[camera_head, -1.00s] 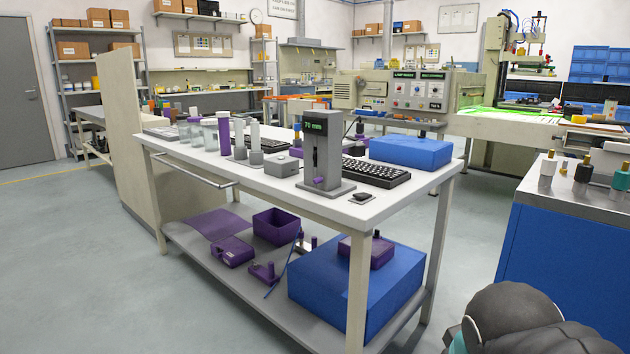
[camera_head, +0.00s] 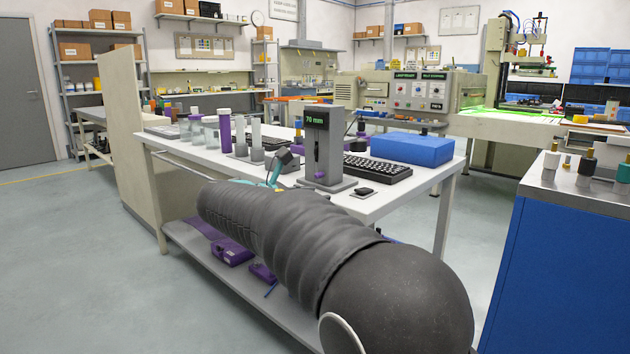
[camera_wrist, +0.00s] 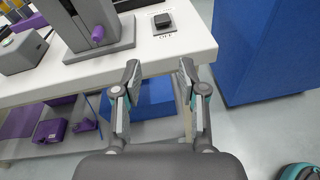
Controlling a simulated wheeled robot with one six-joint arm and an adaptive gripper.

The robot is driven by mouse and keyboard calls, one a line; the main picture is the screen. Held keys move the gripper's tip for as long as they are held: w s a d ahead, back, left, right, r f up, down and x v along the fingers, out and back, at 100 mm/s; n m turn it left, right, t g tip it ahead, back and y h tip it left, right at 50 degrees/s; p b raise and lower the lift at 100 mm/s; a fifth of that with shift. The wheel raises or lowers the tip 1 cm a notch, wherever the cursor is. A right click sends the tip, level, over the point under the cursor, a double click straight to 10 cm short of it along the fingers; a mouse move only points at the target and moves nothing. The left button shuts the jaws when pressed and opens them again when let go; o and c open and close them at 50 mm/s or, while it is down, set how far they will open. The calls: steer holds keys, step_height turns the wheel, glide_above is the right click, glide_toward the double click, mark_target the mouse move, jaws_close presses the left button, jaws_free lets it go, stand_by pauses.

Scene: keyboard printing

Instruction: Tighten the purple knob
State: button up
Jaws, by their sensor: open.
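The grey gauge stand (camera_head: 322,140) with a green "70 mm" display is on the white table. A small purple knob (camera_head: 319,174) sticks out low on its front. In the wrist view the knob (camera_wrist: 98,36) is at the upper left, on the stand (camera_wrist: 88,14). My gripper (camera_wrist: 160,70) is open and empty, its two fingers apart near the table's front edge, to the right of the knob and not touching it. In the head view my arm hides most of the gripper; a teal and dark part shows left of the stand.
A dark switch block (camera_wrist: 162,20) sits on the table (camera_wrist: 190,42) right of the stand. A grey box (camera_wrist: 22,52) is left of it. A black keyboard (camera_head: 378,169) and a blue box (camera_head: 410,148) lie behind. A blue cabinet (camera_head: 560,270) is at the right.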

mark_target(315, 177)
steer(key=w+a+n+t, duration=0.2)
steer(key=a+n+t, duration=0.1)
steer(key=a, duration=0.6)
steer(key=shift+h, duration=0.3)
steer(key=x, duration=1.3)
steer(key=shift+d+r, duration=0.1)
steer(key=shift+d, duration=0.2)
steer(key=shift+c, duration=0.3)
jaws_close()
